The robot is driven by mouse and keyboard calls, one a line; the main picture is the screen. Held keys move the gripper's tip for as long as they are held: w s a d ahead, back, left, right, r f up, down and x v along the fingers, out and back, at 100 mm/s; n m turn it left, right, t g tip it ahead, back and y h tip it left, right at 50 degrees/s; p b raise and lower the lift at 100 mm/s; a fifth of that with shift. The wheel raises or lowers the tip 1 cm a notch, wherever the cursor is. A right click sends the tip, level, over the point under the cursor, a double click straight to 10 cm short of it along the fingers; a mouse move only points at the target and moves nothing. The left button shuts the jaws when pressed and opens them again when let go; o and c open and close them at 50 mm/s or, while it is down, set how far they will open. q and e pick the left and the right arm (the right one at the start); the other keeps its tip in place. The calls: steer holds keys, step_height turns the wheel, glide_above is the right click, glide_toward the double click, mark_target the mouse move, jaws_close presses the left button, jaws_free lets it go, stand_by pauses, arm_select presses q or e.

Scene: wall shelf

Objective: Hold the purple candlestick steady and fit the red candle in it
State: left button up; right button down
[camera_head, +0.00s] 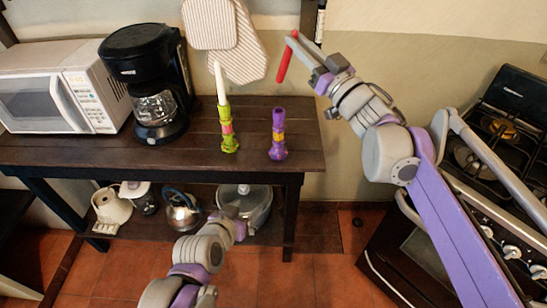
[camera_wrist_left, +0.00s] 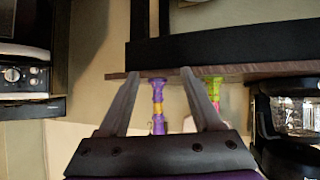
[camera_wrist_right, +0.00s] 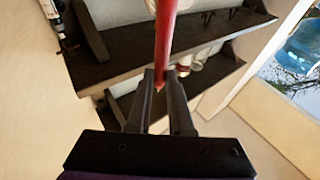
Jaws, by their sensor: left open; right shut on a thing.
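The purple candlestick (camera_head: 278,136), with a yellow band, stands upright and empty near the right end of the dark wooden table. My right gripper (camera_head: 292,39) is shut on the red candle (camera_head: 285,63), holding it tilted in the air above and slightly right of the candlestick. The red candle also shows between the fingers in the right wrist view (camera_wrist_right: 165,35). My left gripper (camera_head: 238,217) is open and empty, low in front of the table and apart from the candlestick. The left wrist view shows the purple candlestick (camera_wrist_left: 158,106) beyond the open fingers.
A green candlestick (camera_head: 228,132) with a white candle (camera_head: 220,85) stands left of the purple one. A coffee maker (camera_head: 152,80) and a microwave (camera_head: 65,92) stand further left on the table (camera_head: 190,150). Kettles and a pot are on the lower shelf. A stove (camera_head: 500,150) is at right.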

mark_target(280, 132)
arm_select(q)
steer(key=w+d+r+t, duration=0.1)
steer(key=w+d+t, duration=0.1)
steer(key=w, duration=0.6)
steer(key=w+d+r+t, duration=0.1)
steer(key=w+d+t, duration=0.1)
steer(key=w, duration=0.7)
steer(key=w+d+r+n+t, duration=0.1)
steer(key=w+d+t, duration=0.2)
steer(key=w, duration=0.5)
steer(key=shift+w+d+r+y, duration=0.1)
steer(key=shift+d+r+y, duration=0.05)
steer(key=shift+d, duration=0.3)
steer(key=shift+w+d+r+y, duration=0.1)
steer(key=shift+d+r+y, duration=0.05)
steer(key=shift+d, duration=0.25)
jaws_close()
